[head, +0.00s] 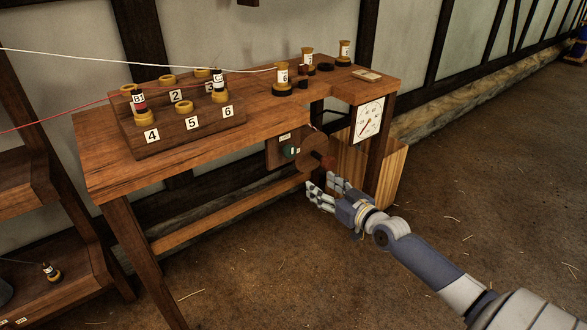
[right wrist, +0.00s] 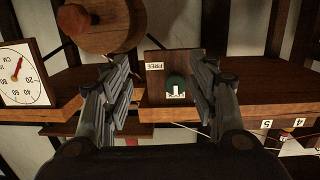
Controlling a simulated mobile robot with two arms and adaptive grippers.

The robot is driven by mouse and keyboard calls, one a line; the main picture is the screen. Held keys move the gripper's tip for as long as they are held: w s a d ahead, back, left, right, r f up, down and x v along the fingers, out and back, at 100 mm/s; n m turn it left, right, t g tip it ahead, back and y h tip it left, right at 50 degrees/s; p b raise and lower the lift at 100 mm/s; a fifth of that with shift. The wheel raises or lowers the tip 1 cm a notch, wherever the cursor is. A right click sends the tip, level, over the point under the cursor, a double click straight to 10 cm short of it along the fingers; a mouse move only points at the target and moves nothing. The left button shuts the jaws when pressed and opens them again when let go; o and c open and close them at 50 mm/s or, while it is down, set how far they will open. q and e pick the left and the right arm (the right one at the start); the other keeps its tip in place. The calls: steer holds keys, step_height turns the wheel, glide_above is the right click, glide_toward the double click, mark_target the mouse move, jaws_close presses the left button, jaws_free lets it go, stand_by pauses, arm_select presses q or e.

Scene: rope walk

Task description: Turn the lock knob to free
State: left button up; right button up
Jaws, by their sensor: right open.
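The lock knob is a small green round knob (head: 289,151) on a dark wooden plate (head: 273,152) under the bench top. It also shows in the right wrist view (right wrist: 175,82), where the picture is upside down. A white label reading FREE (right wrist: 155,66) sits beside it, and another white label lies at its other side. Which label the knob points at is too small to tell. My right gripper (head: 320,181) is open and empty, in front of the plate and apart from the knob. In the right wrist view the knob lies between its fingers (right wrist: 160,64). My left gripper is out of view.
A wooden wheel with a handle (head: 313,153) sits close beside the knob. A dial gauge (head: 368,119) hangs at the bench's right end. The wooden bench (head: 270,124) carries a numbered spool rack (head: 190,126) and several spools. White and red strands cross above. The floor in front is clear.

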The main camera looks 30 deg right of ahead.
steer(key=t+y+b, duration=0.1)
glide_toward(292, 153)
steer(key=s, duration=0.2)
steer(key=shift+n, duration=0.3)
steer(key=w, duration=0.4)
steer(key=w+b, duration=0.1)
steer(key=w, duration=0.4)
steer(key=shift+w+a+f, duration=0.2)
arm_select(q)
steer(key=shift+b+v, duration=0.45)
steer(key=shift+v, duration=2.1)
arm_select(e)
steer(key=shift+w+a, duration=0.1)
steer(key=shift+w, duration=0.85)
steer(key=c, duration=1.1)
